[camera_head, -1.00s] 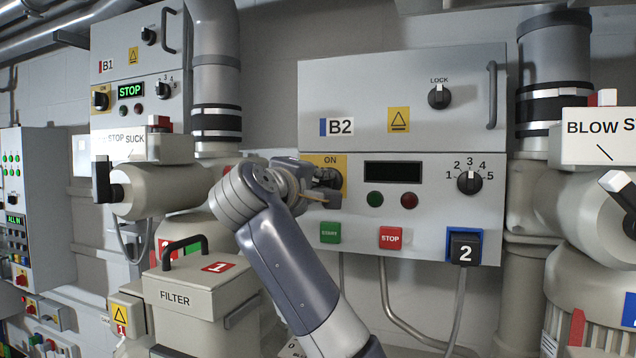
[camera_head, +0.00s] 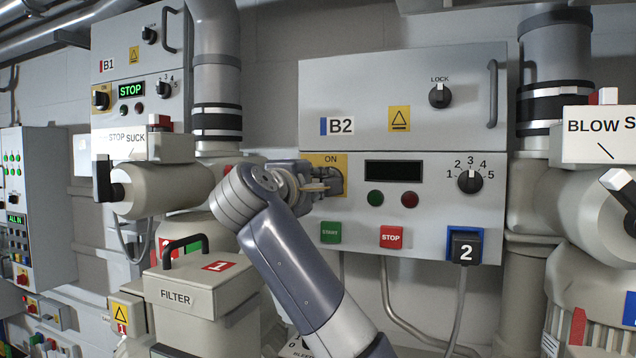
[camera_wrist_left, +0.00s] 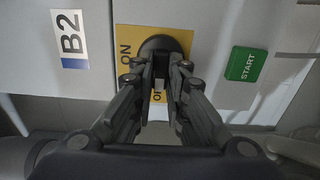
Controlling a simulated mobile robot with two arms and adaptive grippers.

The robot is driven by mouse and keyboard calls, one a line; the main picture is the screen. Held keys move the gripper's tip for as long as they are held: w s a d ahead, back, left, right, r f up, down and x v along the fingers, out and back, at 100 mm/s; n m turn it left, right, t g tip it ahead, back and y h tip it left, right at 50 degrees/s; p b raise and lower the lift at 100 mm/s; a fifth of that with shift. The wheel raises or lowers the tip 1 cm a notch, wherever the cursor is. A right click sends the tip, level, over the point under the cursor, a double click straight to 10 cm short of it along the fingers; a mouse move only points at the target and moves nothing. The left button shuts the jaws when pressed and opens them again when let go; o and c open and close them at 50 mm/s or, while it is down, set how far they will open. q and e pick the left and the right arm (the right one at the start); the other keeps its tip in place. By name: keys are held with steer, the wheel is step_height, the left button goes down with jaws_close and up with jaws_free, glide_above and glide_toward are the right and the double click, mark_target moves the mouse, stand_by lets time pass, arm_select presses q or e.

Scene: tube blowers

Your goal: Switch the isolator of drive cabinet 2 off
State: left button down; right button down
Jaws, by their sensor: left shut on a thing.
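Drive cabinet 2, labelled B2 (camera_head: 341,127), is the grey cabinet in the middle of the head view. Its isolator is a black rotary knob (camera_wrist_left: 163,44) on a yellow plate (camera_wrist_left: 127,72) marked ON and OFF. My left gripper (camera_head: 318,186) is at the knob, and its fingers (camera_wrist_left: 164,72) are shut on the knob's grip. The cabinet's display (camera_head: 393,171) is dark. My right gripper is not in view.
Below the isolator are a green START button (camera_head: 331,232) and a red STOP button (camera_head: 391,237). A numbered selector (camera_head: 469,181) and a LOCK knob (camera_head: 440,96) sit farther right. The filter box (camera_head: 200,285) and a blower stand left of my arm.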

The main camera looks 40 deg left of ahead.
arm_select(q)
steer(key=c, duration=1.6)
jaws_free()
steer(key=shift+a, duration=0.1)
steer(key=v, duration=1.2)
